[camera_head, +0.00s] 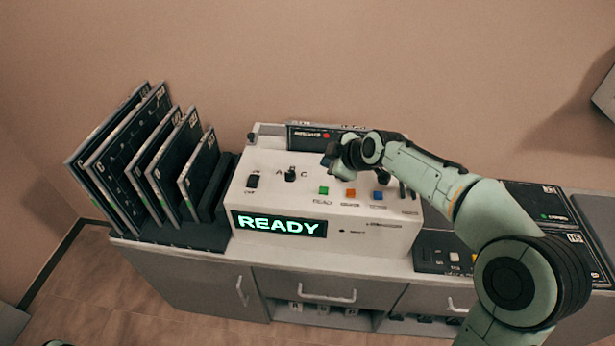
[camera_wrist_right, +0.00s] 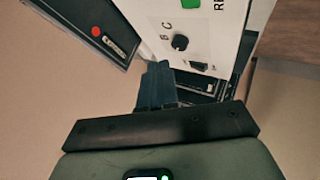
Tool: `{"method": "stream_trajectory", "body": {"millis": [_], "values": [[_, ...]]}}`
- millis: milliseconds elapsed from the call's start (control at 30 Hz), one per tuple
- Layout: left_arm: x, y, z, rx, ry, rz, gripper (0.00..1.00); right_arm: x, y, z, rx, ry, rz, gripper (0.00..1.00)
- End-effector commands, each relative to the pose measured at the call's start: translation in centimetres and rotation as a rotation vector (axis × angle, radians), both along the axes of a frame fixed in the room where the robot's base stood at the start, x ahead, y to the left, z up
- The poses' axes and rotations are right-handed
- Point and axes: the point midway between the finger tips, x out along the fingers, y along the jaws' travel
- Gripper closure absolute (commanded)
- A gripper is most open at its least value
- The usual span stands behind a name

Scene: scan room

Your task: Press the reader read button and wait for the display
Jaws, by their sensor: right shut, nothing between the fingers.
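The reader (camera_head: 270,195) is a white box on the cabinet top. Its front display (camera_head: 279,224) shows READY in bright green letters. The green read button (camera_head: 323,190) sits on its top panel, above the label READ; it also shows at the top edge of the right wrist view (camera_wrist_right: 190,3). My right gripper (camera_head: 329,160) is shut and empty. In the head view it appears behind and above the green button, apart from it. Its dark fingers show in the right wrist view (camera_wrist_right: 155,85). My left gripper is not in view.
An orange button (camera_head: 350,192) and a blue button (camera_head: 378,195) sit right of the green one. A selector knob (camera_head: 290,175) is to its left. Several dark cassettes (camera_head: 130,160) stand in a rack at left. More dark panels (camera_head: 535,203) lie at right.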

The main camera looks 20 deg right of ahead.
Motion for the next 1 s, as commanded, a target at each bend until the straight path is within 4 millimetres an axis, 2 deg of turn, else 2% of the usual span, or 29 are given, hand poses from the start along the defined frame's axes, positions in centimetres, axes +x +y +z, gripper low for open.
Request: {"method": "stream_trajectory", "body": {"millis": [167, 567, 767, 1000], "values": [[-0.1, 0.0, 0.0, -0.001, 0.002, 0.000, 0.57, -0.1, -0.1, 1.1, -0.022, -0.014, 0.014, 1.00], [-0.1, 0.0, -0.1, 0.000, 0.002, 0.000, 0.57, -0.1, -0.1, 1.0, -0.023, -0.014, 0.015, 1.00], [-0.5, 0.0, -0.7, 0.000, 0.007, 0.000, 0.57, -0.1, -0.1, -0.1, -0.022, -0.012, 0.014, 1.00], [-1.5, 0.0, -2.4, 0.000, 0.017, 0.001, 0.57, -0.2, -0.1, -3.0, -0.022, -0.011, 0.013, 1.00]]}}
